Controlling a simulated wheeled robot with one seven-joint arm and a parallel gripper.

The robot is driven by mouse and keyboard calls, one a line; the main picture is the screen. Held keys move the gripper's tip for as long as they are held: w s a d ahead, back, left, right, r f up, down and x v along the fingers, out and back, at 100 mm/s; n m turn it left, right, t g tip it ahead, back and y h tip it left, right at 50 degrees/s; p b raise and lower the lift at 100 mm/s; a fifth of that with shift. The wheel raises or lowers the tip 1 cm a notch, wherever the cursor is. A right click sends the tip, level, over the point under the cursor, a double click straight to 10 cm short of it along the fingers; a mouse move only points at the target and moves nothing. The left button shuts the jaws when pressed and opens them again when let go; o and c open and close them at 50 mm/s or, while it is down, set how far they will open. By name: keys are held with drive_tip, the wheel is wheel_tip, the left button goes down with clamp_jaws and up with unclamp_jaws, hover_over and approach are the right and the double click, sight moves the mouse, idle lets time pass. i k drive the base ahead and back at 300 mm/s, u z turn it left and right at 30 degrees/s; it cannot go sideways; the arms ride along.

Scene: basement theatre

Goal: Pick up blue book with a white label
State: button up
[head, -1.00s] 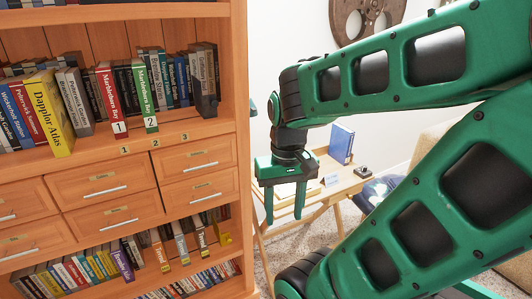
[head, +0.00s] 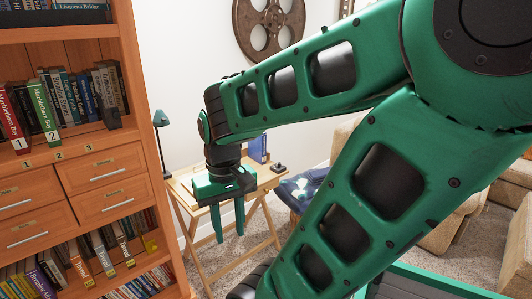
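A blue book (head: 258,148) stands upright on a small wooden side table (head: 262,181) beyond my arm. My arm and gripper body hide part of it, and I cannot make out a white label on it from here. My gripper (head: 228,225) hangs pointing down in front of the table, with its two green fingers apart and nothing between them. It is on the camera's side of the book, apart from it. Other blue books stand on the bookshelf (head: 125,60) at the left.
A green lamp (head: 161,118) stands between shelf and table. A small dark object (head: 279,168) sits on the tabletop. A blue cushion (head: 303,188) and a beige sofa (head: 455,215) are right of the table. Carpet is open in front of the sofa.

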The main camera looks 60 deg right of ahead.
sight(257, 148)
drive_tip(key=z, duration=0.05)
drive_tip(key=k, duration=1.05)
drive_tip(key=z, duration=0.75)
drive_tip(key=i, duration=1.8)
drive_tip(key=z, duration=0.85)
drive_tip(key=k, duration=0.5)
drive_tip(key=z, duration=0.25)
